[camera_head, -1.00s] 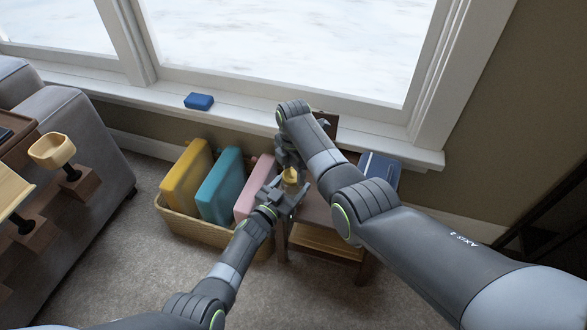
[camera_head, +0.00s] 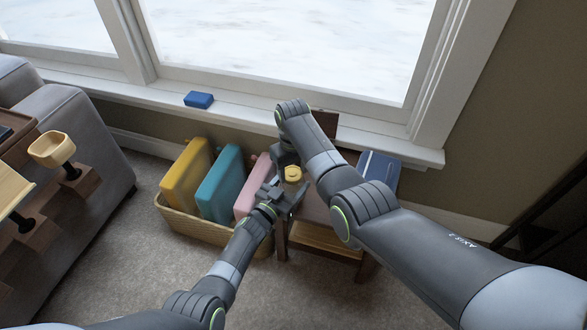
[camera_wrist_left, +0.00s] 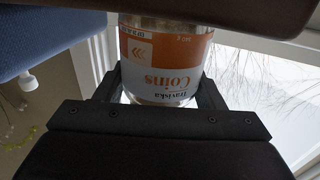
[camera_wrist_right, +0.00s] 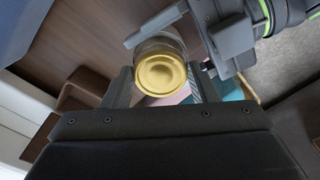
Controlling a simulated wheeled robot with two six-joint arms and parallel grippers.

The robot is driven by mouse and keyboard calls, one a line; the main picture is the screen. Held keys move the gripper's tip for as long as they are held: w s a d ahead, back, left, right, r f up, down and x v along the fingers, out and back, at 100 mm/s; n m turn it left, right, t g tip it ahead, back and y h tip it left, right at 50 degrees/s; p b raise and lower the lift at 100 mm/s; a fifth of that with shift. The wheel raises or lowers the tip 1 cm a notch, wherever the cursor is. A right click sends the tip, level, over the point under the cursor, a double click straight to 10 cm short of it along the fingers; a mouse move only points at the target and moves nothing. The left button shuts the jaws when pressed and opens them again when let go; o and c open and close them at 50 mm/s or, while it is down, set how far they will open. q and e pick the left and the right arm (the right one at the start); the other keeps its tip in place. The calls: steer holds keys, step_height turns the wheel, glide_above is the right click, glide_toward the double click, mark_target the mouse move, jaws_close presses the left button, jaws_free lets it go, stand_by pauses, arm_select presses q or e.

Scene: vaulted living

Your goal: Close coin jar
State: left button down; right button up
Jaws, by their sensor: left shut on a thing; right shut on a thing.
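The clear glass coin jar (camera_wrist_left: 165,65), with its orange and white "Coins" label, is between the fingers of my left gripper (camera_head: 285,193) in the left wrist view. My left gripper is shut on it. The round gold lid (camera_wrist_right: 161,74) lies between the fingers of my right gripper (camera_wrist_right: 160,90), which is shut on it. The lid also shows in the head view (camera_head: 292,173). Glass of the jar (camera_wrist_right: 160,45) shows right behind the lid. I cannot tell whether the lid is seated on the rim. My right forearm hides much of the right gripper in the head view.
A small wooden table (camera_head: 318,239) stands under the grippers, with a blue book-like item (camera_head: 377,167) at its right. A wicker basket (camera_head: 200,229) with yellow, teal and pink folders stands left of it. A blue box (camera_head: 199,99) lies on the window sill.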

steer(key=m, duration=0.5)
steer(key=shift+a, duration=0.15)
steer(key=m, duration=1)
steer(key=shift+w+a+m, duration=0.1)
steer(key=shift+m, duration=0.3)
steer(key=m, duration=0.4)
steer(key=shift+m, duration=0.4)
steer(key=m, duration=0.6)
steer(key=shift+w, duration=0.15)
steer(key=m, duration=0.7)
steer(key=o, duration=0.9)
steer(key=shift+o, duration=0.2)
